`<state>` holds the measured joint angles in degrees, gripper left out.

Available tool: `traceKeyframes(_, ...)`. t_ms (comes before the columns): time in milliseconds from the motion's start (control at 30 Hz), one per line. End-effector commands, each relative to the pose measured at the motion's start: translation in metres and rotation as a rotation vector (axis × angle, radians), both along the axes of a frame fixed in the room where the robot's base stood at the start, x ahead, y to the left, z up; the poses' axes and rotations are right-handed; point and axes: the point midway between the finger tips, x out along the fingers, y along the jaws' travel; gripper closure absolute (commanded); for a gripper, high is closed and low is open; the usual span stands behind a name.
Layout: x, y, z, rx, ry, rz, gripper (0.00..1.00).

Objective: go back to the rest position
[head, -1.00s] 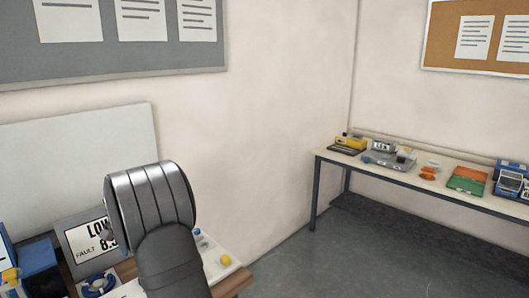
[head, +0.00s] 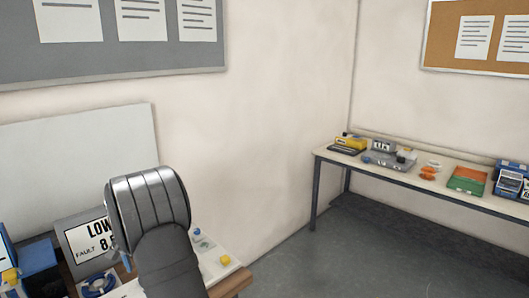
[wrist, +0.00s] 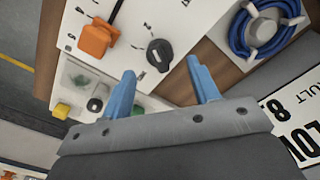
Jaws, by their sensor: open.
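My gripper (wrist: 160,88) shows in the wrist view with its two blue fingers apart and nothing between them. It is above a white panel (wrist: 140,22) on a wooden bench.
A coiled blue cable (wrist: 263,32) and a sign reading LOW (head: 92,240) are close beside the panel. A side table (head: 330,155) with several tools stands along the right wall. The floor between is clear.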

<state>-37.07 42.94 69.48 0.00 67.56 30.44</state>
Motion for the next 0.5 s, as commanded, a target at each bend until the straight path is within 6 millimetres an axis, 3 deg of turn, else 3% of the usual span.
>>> traceKeyframes(200,-0.001,-0.001,-0.046,-0.002,0.004,0.0,0.44)
traceKeyframes(500,0.0,0.0,-0.043,0.0,0.0,0.241,0.44)
